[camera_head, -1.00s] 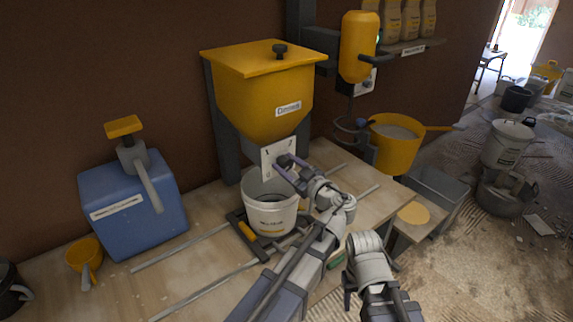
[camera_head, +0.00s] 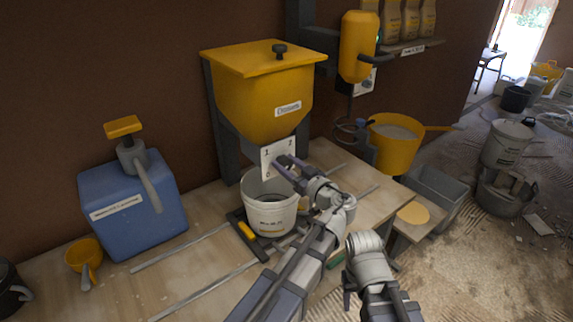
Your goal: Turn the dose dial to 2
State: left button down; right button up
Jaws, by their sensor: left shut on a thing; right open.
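The yellow hopper (camera_head: 262,100) has a white dial plate (camera_head: 267,155) on its lower front. The marks 1 and 2 show along the top of the plate and a 0 at lower left. My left gripper (camera_head: 284,165) is in front of the plate's right part, shut on the dose dial's knob. The fingers hide most of the knob, so I cannot read where its pointer stands. My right gripper (camera_head: 350,291) is open and empty, low in front of the bench, away from the dial.
A white bucket (camera_head: 270,220) stands under the hopper on the wooden bench (camera_head: 215,265). A blue container with a pump (camera_head: 132,210) and a yellow scoop (camera_head: 84,256) are at left. A yellow pot (camera_head: 394,148) and a grey tray (camera_head: 440,185) are at right.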

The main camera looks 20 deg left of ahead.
pick_arm(q)
jog(key=m, duration=0.4)
jog(key=shift+m, duration=0.3)
jog(key=m, duration=0.5)
jog(key=shift+w+d+f, duration=0.1)
jog(key=m, duration=0.9)
jog(key=shift+f+m, duration=0.15)
jog(key=shift+m, duration=0.15)
jog(key=m, duration=0.6)
jog(key=shift+f+b, duration=0.1)
jog(key=shift+b, duration=0.2)
jog(key=m, duration=0.6)
jog(key=shift+m, duration=0.4)
jog(key=shift+f+m, duration=0.1)
jog(key=shift+m, duration=0.2)
jog(key=shift+c, duration=1.4)
grip_release()
